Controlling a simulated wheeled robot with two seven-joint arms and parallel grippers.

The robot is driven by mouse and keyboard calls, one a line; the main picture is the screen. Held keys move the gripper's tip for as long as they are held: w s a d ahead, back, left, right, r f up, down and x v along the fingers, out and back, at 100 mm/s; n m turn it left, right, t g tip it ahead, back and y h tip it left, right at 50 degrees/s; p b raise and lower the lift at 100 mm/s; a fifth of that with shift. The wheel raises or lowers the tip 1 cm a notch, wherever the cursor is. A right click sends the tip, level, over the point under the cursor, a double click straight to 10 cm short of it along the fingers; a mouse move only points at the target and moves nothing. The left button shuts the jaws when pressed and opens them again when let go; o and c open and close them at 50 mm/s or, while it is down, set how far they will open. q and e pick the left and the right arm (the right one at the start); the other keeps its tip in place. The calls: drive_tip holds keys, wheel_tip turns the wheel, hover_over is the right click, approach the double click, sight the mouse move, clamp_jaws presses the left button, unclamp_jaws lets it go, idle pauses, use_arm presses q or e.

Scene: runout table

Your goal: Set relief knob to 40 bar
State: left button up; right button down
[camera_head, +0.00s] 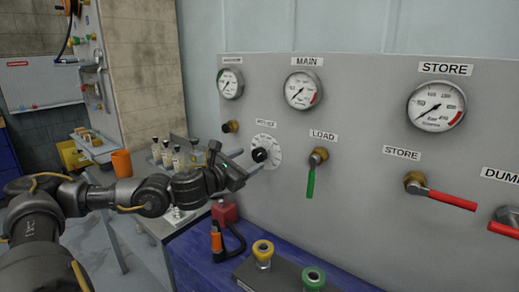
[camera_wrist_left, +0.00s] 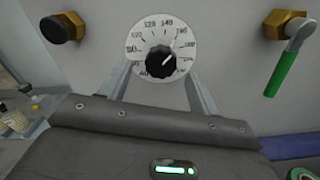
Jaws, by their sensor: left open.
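The relief knob (camera_head: 260,155) is a black knob on a round white dial (camera_head: 273,145) on the grey panel, under a small label. In the left wrist view the knob (camera_wrist_left: 160,63) shows a white pointer line aimed to the upper right. The dial's numbers, such as 120 and 140 near the top, are partly readable. My left gripper (camera_head: 251,168) is open in front of the dial. In the left wrist view its two fingers (camera_wrist_left: 160,76) lie on either side of the knob, with gaps visible. I cannot tell how deep they reach. My right gripper is out of view.
A green-handled LOAD valve (camera_head: 311,181) is right of the dial, and a brass fitting (camera_head: 230,127) is at its upper left. Gauges (camera_head: 303,90) sit above. Bottles (camera_head: 178,158), a red object (camera_head: 224,212) and an orange-black hose piece (camera_head: 217,240) are below, near my arm.

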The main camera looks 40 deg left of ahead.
sight(257, 155)
use_arm(q)
drive_tip(key=w+p, duration=0.1)
drive_tip(key=w, duration=0.3)
drive_tip(key=shift+w+r+p, duration=0.1)
drive_tip(key=shift+w+p, duration=0.1)
drive_tip(key=shift+p, duration=0.1)
drive_tip(key=shift+w, duration=0.6)
drive_tip(key=shift+c, duration=0.4)
